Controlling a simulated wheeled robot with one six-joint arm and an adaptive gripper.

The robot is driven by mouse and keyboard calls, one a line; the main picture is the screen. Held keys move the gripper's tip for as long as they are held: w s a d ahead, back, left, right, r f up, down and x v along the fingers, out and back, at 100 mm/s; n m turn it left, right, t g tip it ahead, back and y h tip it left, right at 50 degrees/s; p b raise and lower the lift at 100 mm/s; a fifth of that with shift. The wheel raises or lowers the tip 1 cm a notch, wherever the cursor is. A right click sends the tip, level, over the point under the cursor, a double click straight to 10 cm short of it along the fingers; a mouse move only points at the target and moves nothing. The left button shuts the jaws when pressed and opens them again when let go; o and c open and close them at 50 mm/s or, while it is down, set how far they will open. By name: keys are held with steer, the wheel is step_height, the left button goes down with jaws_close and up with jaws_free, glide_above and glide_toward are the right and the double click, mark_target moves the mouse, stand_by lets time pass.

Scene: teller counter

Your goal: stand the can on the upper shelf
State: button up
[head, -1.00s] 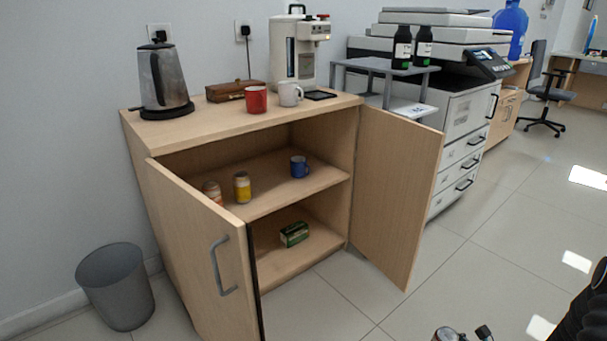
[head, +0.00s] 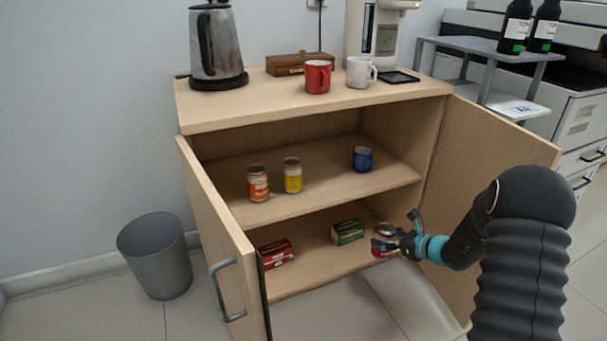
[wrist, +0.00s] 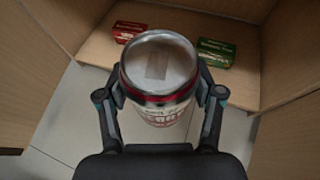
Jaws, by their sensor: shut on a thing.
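The can (head: 384,249), with a silver lid and a red and white label, is in my gripper (head: 398,238) near the right front of the open cabinet's lower compartment. In the wrist view the can (wrist: 158,70) sits between both fingers of my gripper (wrist: 160,98), lid facing the camera. The fingers are shut on its sides. The upper shelf (head: 325,188) is higher than the can. It holds an orange-labelled jar (head: 258,184), a yellow jar (head: 292,175) and a blue mug (head: 363,159), with bare board between the yellow jar and the mug.
A red box (head: 276,254) and a green box (head: 348,232) lie on the lower shelf (head: 315,265). The left door (head: 220,250) and right door (head: 480,170) stand open. A kettle (head: 215,45), red mug (head: 317,77) and white mug (head: 360,72) stand on top.

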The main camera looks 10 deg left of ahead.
steer(key=w+a+r+m+t+h+b, duration=0.1)
steer(key=w+a+r, duration=0.35)
steer(key=r, duration=0.25)
steer(key=w+a+r+b, duration=0.1)
steer(key=w+a+r, duration=0.2)
steer(key=a+r, duration=0.35)
steer(key=w+a+r+m+t+h+b, duration=0.1)
steer(key=w+a+r, duration=0.25)
steer(key=r, duration=0.55)
steer(key=shift+w+a+f+b, duration=0.15)
steer(key=shift+w+a+f, duration=0.9)
steer(key=shift+w+f, duration=0.65)
steer(key=shift+w+a+f+b, duration=0.15)
steer(key=shift+w+a+f, duration=1.1)
steer(key=shift+f, duration=0.65)
steer(key=shift+w+a+f+b, duration=0.15)
steer(key=shift+w+a+f, duration=0.75)
steer(key=shift+w+f, duration=0.85)
steer(key=shift+s+f, duration=0.1)
steer(key=shift+f, duration=0.05)
steer(key=o, duration=1.5)
steer(key=shift+d, duration=0.1)
steer(key=v, duration=1.2)
steer(key=shift+b, duration=0.3)
